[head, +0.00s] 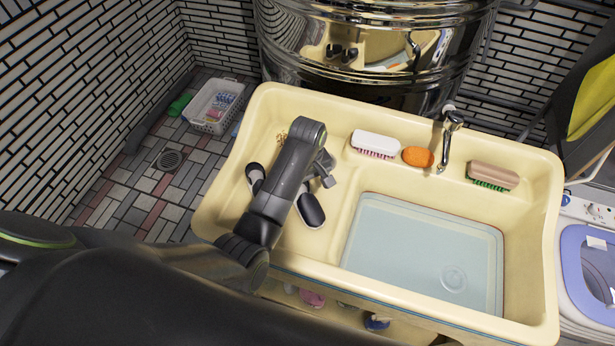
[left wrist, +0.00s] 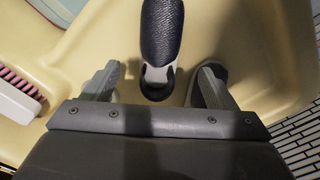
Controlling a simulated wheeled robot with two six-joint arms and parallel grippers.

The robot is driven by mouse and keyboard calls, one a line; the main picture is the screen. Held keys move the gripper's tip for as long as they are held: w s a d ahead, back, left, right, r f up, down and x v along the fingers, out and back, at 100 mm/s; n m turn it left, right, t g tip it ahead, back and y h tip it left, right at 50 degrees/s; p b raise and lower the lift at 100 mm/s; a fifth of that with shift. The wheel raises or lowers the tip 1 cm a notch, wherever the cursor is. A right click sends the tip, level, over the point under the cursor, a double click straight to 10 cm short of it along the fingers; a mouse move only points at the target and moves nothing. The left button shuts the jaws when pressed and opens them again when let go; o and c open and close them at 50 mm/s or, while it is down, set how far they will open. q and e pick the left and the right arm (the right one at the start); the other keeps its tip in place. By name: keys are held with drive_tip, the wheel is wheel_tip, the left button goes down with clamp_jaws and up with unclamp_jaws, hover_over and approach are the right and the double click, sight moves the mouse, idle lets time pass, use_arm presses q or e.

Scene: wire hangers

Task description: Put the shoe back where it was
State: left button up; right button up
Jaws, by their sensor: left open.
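Two dark shoes with white parts lie in the shallow left part of the cream sink (head: 352,185). One shoe (head: 311,211) is partly behind my left arm; the other shoe (head: 255,176) lies to its left. My left gripper (head: 325,172) is over this part of the sink. In the left wrist view my left gripper (left wrist: 158,84) is open, and one shoe (left wrist: 161,32) reaches in between its fingers, with no grip on it. Part of the other shoe (left wrist: 212,74) shows behind the right finger. My right gripper is not in view.
A white brush (head: 375,140), an orange sponge (head: 417,157) and a brown brush (head: 493,174) lie along the back ledge. A tap (head: 448,135) stands there. The basin with water (head: 425,250) is on the right. A white basket (head: 213,105) stands on the floor.

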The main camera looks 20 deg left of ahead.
use_arm(q)
drive_tip(key=shift+r, duration=1.5)
